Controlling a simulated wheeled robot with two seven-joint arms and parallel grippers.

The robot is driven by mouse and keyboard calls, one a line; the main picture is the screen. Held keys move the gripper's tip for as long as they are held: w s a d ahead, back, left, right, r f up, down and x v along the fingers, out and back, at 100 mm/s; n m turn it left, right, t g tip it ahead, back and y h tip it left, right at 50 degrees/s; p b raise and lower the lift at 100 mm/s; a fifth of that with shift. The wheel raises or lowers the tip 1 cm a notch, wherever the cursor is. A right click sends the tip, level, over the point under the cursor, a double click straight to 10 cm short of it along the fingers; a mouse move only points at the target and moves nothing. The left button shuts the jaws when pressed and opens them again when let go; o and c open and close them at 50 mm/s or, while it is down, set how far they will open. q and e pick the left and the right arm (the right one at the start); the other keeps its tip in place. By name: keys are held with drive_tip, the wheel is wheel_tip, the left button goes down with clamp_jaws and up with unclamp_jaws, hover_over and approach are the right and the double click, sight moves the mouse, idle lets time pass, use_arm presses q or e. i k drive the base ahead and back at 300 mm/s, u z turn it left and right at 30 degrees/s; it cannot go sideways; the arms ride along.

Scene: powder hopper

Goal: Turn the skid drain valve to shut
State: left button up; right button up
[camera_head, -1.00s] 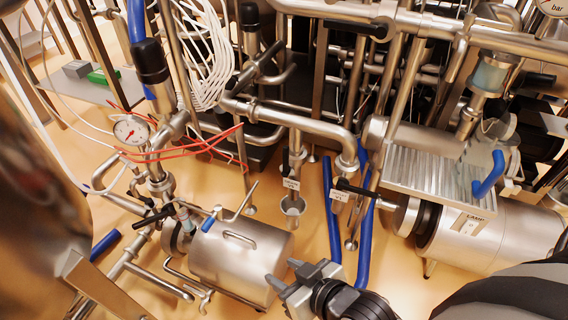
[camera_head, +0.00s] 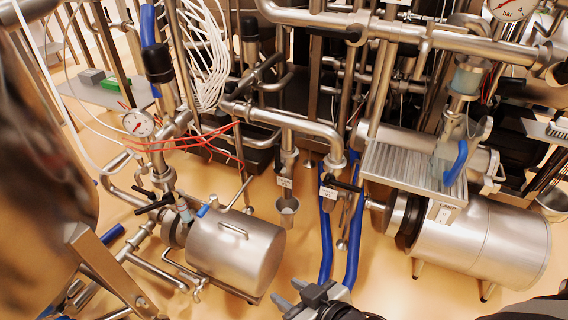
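Two small tagged valves hang from the pipes in the middle. One has a black lever (camera_head: 346,186) and a white tag (camera_head: 328,192). The other has a white tag (camera_head: 285,183) above an open metal cup (camera_head: 287,205). Another black handle (camera_head: 154,203) sits on the pipework at the left. I cannot read the tags, so I cannot tell which is the skid drain valve. My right gripper (camera_head: 288,297) is at the bottom edge, below and apart from these valves. Its two grey fingertips stand apart with nothing between them. My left gripper is not in view.
A steel motor housing (camera_head: 240,255) stands left of my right gripper. Blue hoses (camera_head: 325,245) run down in the middle. A ribbed step (camera_head: 400,170) and a large steel cylinder (camera_head: 485,245) stand at the right. Bare floor (camera_head: 385,285) shows between hoses and cylinder.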

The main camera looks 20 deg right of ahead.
sight(278, 169)
drive_tip(key=z, duration=0.4)
drive_tip(key=i, duration=0.85)
drive_tip(key=u, duration=0.85)
